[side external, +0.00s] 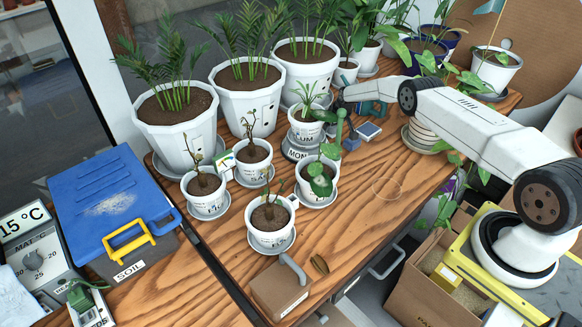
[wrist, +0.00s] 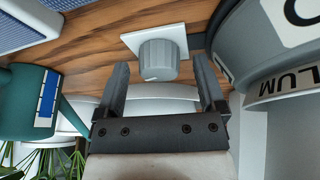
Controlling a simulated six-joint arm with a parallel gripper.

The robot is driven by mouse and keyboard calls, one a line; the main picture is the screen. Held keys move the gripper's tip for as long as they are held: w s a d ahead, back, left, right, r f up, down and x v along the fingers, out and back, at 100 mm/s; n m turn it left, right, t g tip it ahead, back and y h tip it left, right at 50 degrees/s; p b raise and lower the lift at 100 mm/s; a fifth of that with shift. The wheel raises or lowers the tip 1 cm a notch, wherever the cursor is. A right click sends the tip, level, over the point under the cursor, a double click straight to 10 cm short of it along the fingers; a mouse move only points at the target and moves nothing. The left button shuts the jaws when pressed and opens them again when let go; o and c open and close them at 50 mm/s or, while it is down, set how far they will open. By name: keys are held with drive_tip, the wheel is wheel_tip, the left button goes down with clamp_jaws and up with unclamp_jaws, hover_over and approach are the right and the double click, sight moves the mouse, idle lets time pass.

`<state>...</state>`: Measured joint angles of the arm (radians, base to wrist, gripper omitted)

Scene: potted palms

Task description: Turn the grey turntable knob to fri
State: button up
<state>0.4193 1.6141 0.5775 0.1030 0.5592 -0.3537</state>
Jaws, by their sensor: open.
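A grey knob (wrist: 158,60) on a square white plate shows in the wrist view, with a pale pointer mark on its lower edge. My gripper (wrist: 160,66) is open, with one finger on each side of the knob; I cannot tell whether either touches it. The grey turntable (wrist: 231,60) curves past on the right, with a white letter label. In the side view the turntable (side external: 297,153) shows "MON" at its front, under a white pot (side external: 306,129). My gripper (side external: 342,104) is just right of that pot there, partly hidden; the knob cannot be made out.
A teal object (wrist: 28,105) stands close on the left in the wrist view. Small potted plants (side external: 268,225) stand in front of the turntable, and large palms (side external: 174,122) behind-left. A blue-lidded soil bin (side external: 105,200) is at left. The bench's right front is mostly clear.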

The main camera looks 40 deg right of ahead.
clamp_jaws()
idle(0.3)
drive_tip(key=shift+m, duration=0.5)
drive_tip(key=shift+w+a+m+g+h, duration=0.1)
drive_tip(key=shift+m+g+h, duration=0.3)
drive_tip(key=shift+m, duration=0.75)
drive_tip(key=shift+a+m+g+h, duration=0.1)
drive_tip(key=shift+m+h, duration=0.5)
drive_tip(key=shift+m, duration=0.85)
unclamp_jaws()
